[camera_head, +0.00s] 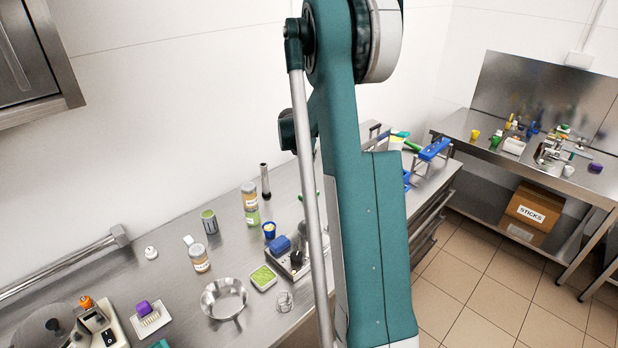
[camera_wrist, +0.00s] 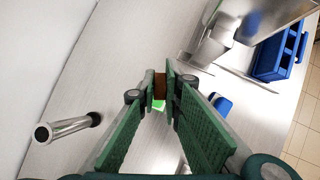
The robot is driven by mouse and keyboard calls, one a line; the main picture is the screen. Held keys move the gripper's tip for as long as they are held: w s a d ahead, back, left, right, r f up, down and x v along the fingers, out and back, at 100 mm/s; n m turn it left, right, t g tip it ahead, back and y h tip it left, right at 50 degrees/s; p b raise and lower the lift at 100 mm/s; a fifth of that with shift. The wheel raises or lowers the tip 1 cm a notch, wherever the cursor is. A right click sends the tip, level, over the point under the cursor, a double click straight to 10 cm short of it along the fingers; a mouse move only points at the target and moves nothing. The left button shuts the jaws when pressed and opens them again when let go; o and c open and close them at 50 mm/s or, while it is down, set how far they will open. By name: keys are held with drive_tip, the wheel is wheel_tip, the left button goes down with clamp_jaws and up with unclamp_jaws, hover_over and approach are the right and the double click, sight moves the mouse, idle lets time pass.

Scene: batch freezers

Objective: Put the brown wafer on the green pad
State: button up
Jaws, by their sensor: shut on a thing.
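In the wrist view the brown wafer (camera_wrist: 160,84) is between the fingertips of my gripper (camera_wrist: 159,90), which is shut on it. A small part of the bright green pad (camera_wrist: 158,105) shows just below the wafer, between the fingers. The rest of the pad is hidden by the fingers. I cannot tell how high the wafer is above the pad or whether they touch. In the head view my arm hides the gripper and wafer.
In the wrist view a metal cylinder (camera_wrist: 66,129) lies at left, a blue object (camera_wrist: 221,103) is right of the fingers, and a blue bin (camera_wrist: 279,58) stands upper right. The head view shows a pan (camera_head: 223,298), a green-filled container (camera_head: 263,278) and several jars on the counter.

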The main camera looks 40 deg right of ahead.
sight(309, 173)
drive_tip(key=shift+f, duration=1.8)
drive_tip(key=shift+f, duration=1.85)
drive_tip(key=shift+f, duration=0.2)
drive_tip(key=o, duration=0.7)
drive_tip(key=shift+r, duration=0.25)
drive_tip(key=v, duration=1.2)
